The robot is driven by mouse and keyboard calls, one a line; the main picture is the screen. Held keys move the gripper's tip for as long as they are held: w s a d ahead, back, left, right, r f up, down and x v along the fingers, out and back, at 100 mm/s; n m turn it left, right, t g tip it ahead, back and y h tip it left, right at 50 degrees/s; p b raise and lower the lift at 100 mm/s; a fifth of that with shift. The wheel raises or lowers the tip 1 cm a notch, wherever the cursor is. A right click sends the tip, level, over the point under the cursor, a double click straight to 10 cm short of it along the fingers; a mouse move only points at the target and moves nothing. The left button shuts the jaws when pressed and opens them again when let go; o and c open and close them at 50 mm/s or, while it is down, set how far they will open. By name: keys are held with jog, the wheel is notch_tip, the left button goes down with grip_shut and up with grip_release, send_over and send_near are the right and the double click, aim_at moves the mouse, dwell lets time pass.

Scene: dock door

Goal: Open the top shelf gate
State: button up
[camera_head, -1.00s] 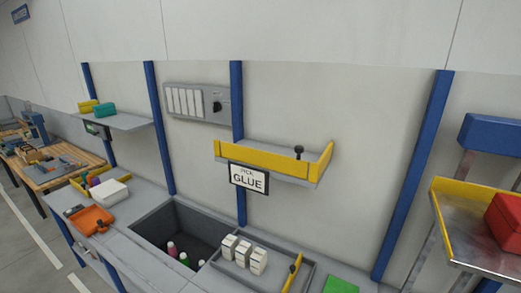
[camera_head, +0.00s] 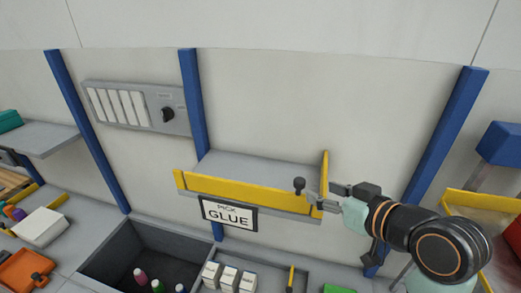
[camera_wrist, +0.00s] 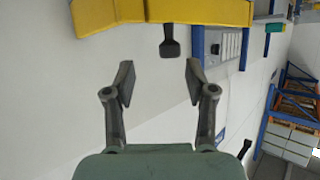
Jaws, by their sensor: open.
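The top shelf (camera_head: 255,168) is a grey board on the wall with a yellow gate (camera_head: 240,192) along its front edge. My gripper (camera_head: 318,192) comes in from the right, just right of the knob. In the wrist view my gripper (camera_wrist: 158,85) is open and empty. The dark knob (camera_wrist: 169,46) shows ahead of the gap between the fingers, apart from them, with the yellow gate (camera_wrist: 200,12) behind it.
A grey bin recess (camera_head: 150,255) with several bottles and a tray with white boxes (camera_head: 228,277) lie below the shelf. A wall panel with a dial (camera_head: 140,107) is to the left. A blue post (camera_head: 437,150) and a yellow-edged shelf (camera_head: 455,200) stand to the right.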

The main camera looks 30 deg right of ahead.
aim_at(301, 182)
jog(key=shift+n, duration=0.4)
jog(key=x, duration=0.2)
jog(key=a+x, duration=0.1)
jog(key=x, duration=0.2)
jog(key=r+p+x, duration=0.1)
jog(key=x, duration=0.1)
jog(key=shift+w+a, duration=0.15)
jog(key=shift+w, duration=0.3)
jog(key=shift+c, duration=0.2)
grip_shut()
